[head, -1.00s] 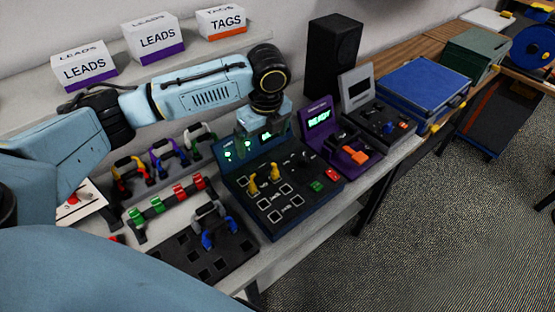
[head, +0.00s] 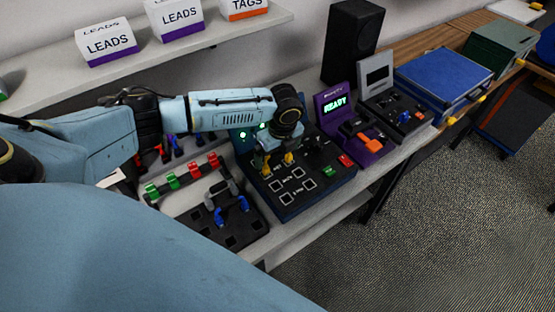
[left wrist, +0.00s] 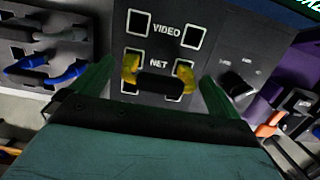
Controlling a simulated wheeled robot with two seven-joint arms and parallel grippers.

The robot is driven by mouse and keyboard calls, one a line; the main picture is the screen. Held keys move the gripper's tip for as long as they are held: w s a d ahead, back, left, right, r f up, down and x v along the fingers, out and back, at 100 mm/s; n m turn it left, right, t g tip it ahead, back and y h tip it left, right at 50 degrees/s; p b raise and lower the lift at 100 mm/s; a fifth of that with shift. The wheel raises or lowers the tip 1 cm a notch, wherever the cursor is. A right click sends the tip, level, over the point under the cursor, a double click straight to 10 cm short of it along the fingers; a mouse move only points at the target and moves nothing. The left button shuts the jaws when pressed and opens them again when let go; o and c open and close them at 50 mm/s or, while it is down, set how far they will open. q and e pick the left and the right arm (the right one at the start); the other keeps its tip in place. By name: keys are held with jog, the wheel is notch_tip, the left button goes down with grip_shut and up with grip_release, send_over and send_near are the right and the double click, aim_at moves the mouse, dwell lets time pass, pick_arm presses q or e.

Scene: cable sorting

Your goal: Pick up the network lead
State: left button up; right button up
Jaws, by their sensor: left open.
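The network lead has two yellow plug ends and a dark middle. It stands on the dark blue test panel (head: 300,203), and one yellow end (head: 289,158) shows beneath my left gripper (head: 277,150) in the head view. In the left wrist view, the network lead (left wrist: 185,77) lies across the row marked NET, its plugs at the two sockets. My left gripper (left wrist: 158,72) is open, with one green finger on each side of the lead. I cannot tell whether the fingers touch it. My right gripper is not in view.
A black socket board (head: 240,238) with a blue-ended lead (head: 232,212) lies left of the panel. A rail with red and green clips (head: 173,181) is behind it. A purple unit reading READY (head: 365,150) stands close on the right, and a blue case (head: 445,75) is farther right.

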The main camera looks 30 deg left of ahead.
pick_arm(q)
jog(key=shift+c, duration=0.3)
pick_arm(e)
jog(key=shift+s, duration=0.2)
pick_arm(q)
jog(key=c, duration=1)
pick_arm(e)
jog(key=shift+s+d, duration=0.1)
pick_arm(q)
notch_tip(320, 180, up, 10)
jog(key=shift+r+p, duration=0.45)
jog(key=shift+p, duration=0.05)
notch_tip(320, 180, up, 2)
jog(key=p, duration=0.3)
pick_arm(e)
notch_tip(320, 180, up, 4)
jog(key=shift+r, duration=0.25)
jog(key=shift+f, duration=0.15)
